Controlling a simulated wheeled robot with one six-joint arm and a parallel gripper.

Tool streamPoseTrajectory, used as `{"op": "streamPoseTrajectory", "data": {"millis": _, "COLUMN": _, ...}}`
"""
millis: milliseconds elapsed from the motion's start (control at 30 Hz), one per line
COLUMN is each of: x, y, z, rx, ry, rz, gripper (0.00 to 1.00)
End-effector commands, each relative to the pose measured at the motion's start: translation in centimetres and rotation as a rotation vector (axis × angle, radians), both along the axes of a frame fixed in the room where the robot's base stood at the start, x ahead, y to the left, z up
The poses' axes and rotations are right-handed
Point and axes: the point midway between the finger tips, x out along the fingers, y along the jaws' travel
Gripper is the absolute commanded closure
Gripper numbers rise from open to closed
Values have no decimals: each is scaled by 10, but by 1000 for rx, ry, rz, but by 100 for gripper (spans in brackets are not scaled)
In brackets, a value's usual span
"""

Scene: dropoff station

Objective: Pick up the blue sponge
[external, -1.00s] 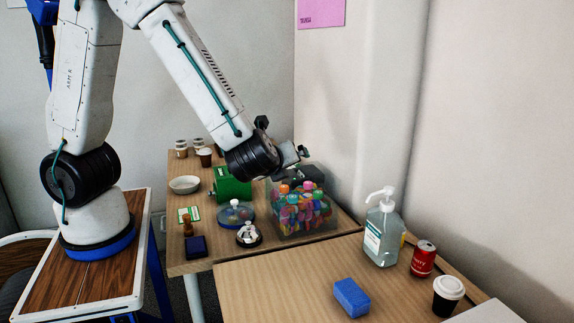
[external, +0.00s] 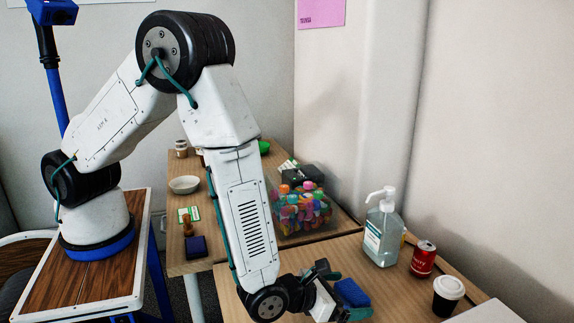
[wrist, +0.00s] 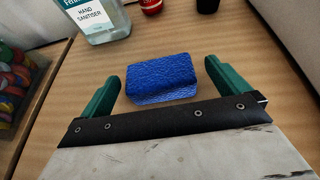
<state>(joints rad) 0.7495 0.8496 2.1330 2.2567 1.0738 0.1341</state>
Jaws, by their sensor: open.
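The blue sponge (external: 351,293) lies on the front wooden table, partly hidden by my gripper in the external view. In the wrist view the sponge (wrist: 161,78) lies ahead of my gripper, roughly centred between the two green fingers. My gripper (wrist: 163,80) is open, with one finger to the left of the sponge and one to the right. In the external view my gripper (external: 341,294) is low, right by the sponge. I cannot tell whether either finger touches it.
A hand sanitizer bottle (external: 383,232), a red can (external: 423,258) and a lidded cup (external: 447,296) stand behind and right of the sponge. A clear bin of colourful items (external: 303,212) is on the back table. The table around the sponge (wrist: 222,62) is bare.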

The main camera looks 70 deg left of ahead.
Motion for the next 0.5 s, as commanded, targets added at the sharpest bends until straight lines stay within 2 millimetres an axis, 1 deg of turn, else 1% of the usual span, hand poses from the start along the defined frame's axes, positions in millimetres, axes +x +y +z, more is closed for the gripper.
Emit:
{"op": "streamPoseTrajectory", "data": {"millis": 33, "x": 8, "y": 3, "z": -4, "rx": 0, "ry": 1, "rz": 4, "gripper": 0}}
{"op": "streamPoseTrajectory", "data": {"millis": 100, "x": 19, "y": 3, "z": -7, "rx": -1, "ry": 1, "rz": 4, "gripper": 0}}
{"op": "streamPoseTrajectory", "data": {"millis": 200, "x": 30, "y": 4, "z": -12, "rx": -2, "ry": 0, "rz": 4, "gripper": 0}}
{"op": "streamPoseTrajectory", "data": {"millis": 300, "x": 36, "y": 4, "z": -14, "rx": -1, "ry": 0, "rz": 3, "gripper": 0}}
{"op": "streamPoseTrajectory", "data": {"millis": 500, "x": 37, "y": 4, "z": -14, "rx": -1, "ry": 0, "rz": 2, "gripper": 0}}
